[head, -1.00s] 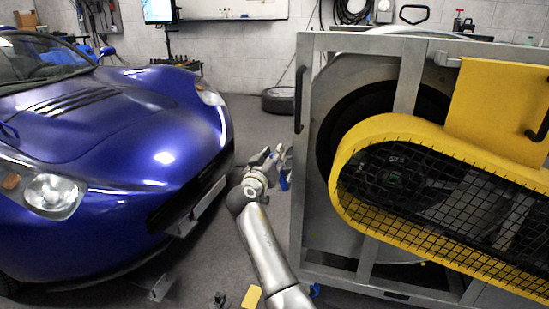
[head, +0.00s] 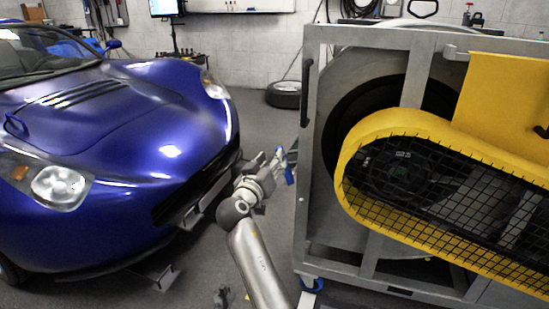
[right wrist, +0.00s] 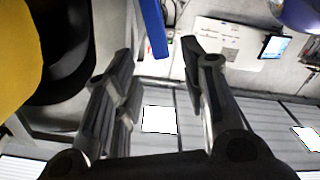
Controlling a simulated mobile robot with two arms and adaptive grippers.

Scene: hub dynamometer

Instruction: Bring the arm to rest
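My right arm reaches up from the bottom of the head view, between the blue car and the dynamometer frame. Its gripper (head: 279,162) is in front of the frame's left edge, in mid-air. In the right wrist view the two fingers (right wrist: 158,58) stand well apart. Nothing is clasped between them. A blue bar (right wrist: 153,28) shows in the gap between the fingertips; I cannot tell what it belongs to. A small blue patch also shows by the gripper in the head view (head: 289,175). My left gripper is not in view.
The blue car (head: 115,150) fills the left. The metal dynamometer frame (head: 312,120) with its yellow mesh guard (head: 360,135) fills the right, close to my right gripper. A tyre (head: 284,95) lies on the floor behind. Grey floor is open between car and frame.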

